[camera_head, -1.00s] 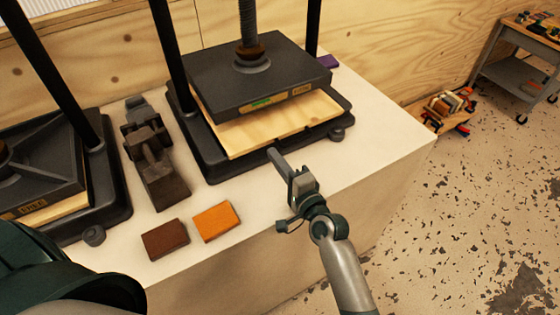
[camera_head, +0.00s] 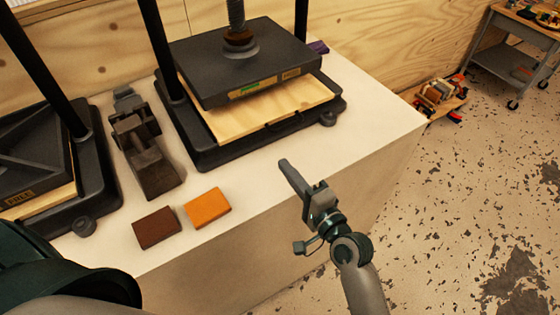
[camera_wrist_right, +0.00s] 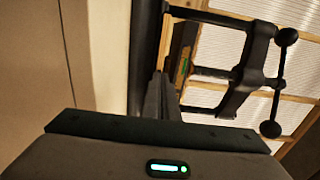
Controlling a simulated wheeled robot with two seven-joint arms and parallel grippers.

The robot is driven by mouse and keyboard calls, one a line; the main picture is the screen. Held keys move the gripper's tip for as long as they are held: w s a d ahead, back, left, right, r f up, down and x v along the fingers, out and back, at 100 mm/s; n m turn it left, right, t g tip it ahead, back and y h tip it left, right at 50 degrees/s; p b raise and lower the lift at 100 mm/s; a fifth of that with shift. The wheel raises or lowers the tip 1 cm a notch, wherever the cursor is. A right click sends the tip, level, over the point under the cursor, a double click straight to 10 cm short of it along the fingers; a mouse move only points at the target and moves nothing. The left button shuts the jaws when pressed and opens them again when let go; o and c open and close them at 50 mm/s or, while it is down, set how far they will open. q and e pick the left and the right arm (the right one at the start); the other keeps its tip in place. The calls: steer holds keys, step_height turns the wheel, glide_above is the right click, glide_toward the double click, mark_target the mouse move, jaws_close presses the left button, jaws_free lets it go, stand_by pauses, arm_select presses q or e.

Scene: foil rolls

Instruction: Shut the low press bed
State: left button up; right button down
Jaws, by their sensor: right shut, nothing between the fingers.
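The middle press has a dark upper plate (camera_head: 245,62) on a central screw, with a green mark on its front edge. Below it a pale wooden bed (camera_head: 238,118) sticks out at the front over the black base (camera_head: 205,160). The base and bed lie low on the white bench. My right gripper (camera_head: 287,168) is shut and empty, in front of the press near the bench's front edge, apart from the bed. Its fingers (camera_wrist_right: 160,102) also show in the wrist view, with the press beyond. My left gripper is out of view.
A second press (camera_head: 35,160) stands at the left. A dark metal clamp-like tool (camera_head: 145,150) stands between the presses. A brown block (camera_head: 157,228) and an orange block (camera_head: 207,208) lie in front. A cart (camera_head: 515,60) stands far right.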

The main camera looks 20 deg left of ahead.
steer(key=shift+s+d, duration=0.3)
steer(key=shift+d, duration=0.1)
